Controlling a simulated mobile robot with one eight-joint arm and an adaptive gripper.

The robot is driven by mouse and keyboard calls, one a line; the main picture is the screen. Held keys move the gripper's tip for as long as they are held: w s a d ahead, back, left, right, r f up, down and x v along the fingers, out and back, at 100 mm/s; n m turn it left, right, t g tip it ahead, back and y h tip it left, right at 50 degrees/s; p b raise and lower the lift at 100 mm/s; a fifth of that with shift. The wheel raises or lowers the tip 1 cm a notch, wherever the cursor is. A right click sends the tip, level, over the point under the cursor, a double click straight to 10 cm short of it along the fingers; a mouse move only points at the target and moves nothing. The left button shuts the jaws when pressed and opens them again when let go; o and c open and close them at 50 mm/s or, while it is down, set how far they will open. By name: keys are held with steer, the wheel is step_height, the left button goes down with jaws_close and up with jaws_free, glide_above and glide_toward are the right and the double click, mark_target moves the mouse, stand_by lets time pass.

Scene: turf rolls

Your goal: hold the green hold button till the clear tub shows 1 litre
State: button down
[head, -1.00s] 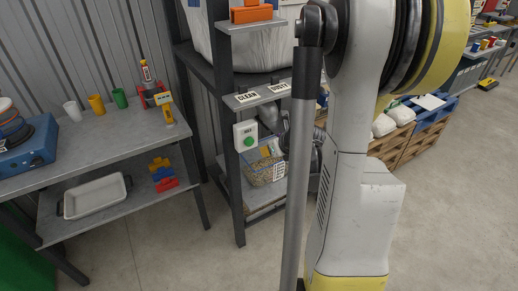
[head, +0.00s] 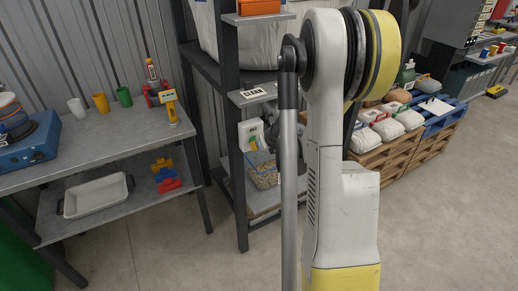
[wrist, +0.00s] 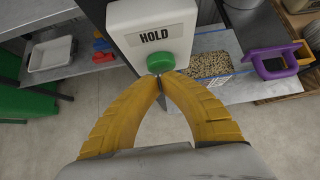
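The green hold button (wrist: 160,57) sits on a white box (wrist: 150,22) marked HOLD, fixed to a dark post. In the head view the white box (head: 246,131) is partly covered by my gripper. My gripper (wrist: 159,77) has its yellow fingers closed tip to tip with nothing between them. The tips are right at the button's lower edge; I cannot tell if they press it. The clear tub (head: 264,176), holding pale granules, stands on the shelf below, partly hidden by my gripper and arm. Its granules (wrist: 210,65) show right of the button in the wrist view. No level reading is legible.
A CLEAN label (head: 253,92) is on the ledge above the box. A workbench (head: 75,150) with cups and a yellow device (head: 171,105) stands left. Filled bags (head: 388,128) lie on pallets to the right. A purple-handled thing (wrist: 272,65) is right of the tub. The front floor is open.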

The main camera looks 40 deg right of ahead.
steer(key=shift+w+d, duration=0.25)
steer(key=shift+w, duration=0.8)
steer(key=shift+r, duration=0.1)
stand_by(0.7)
